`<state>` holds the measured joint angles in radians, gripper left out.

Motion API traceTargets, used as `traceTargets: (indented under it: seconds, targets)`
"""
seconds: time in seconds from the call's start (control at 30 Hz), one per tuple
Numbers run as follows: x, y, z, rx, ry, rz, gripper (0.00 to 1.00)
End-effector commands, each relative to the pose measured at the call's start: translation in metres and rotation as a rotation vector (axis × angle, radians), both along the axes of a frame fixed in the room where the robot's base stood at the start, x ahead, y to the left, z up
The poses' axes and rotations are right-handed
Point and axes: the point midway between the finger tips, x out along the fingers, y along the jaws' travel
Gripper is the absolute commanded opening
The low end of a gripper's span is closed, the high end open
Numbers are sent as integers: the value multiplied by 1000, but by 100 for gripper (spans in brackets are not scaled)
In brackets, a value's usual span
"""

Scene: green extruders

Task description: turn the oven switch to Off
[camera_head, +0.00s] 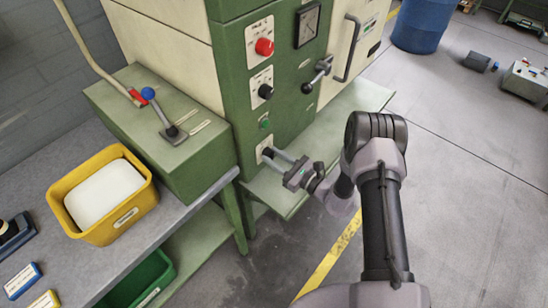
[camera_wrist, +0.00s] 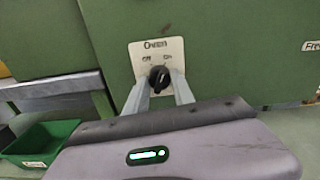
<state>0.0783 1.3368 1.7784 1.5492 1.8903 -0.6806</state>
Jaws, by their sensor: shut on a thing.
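The oven switch is a black rotary knob (camera_wrist: 159,78) on a white label plate (camera_wrist: 150,52) with blurred "OFF" and "ON" style markings, set low on the green machine front. In the wrist view the knob sits between the two grey fingers of my gripper (camera_wrist: 160,88), which are closed around it. Its pointer direction is hard to tell because of blur. In the head view my gripper (camera_head: 275,158) reaches to the lowest plate (camera_head: 264,146) on the panel, and its fingers partly cover the knob.
Above the switch on the panel are a green button (camera_head: 265,124), a black knob (camera_head: 266,91) and a red knob (camera_head: 264,47). A lever (camera_head: 315,76) with a black ball projects at right. A yellow bin (camera_head: 103,194) stands on the left bench. Open floor lies at right.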

Motion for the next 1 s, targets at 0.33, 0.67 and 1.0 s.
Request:
traceTargets:
  seconds: [0.33, 0.67, 1.0]
  targets:
    - [0, -1, -3, -180, -231, 0, 0]
    - [1, -1, -3, -369, -473, -1, 0]
    - [1, -1, -2, -515, -660, 0, 0]
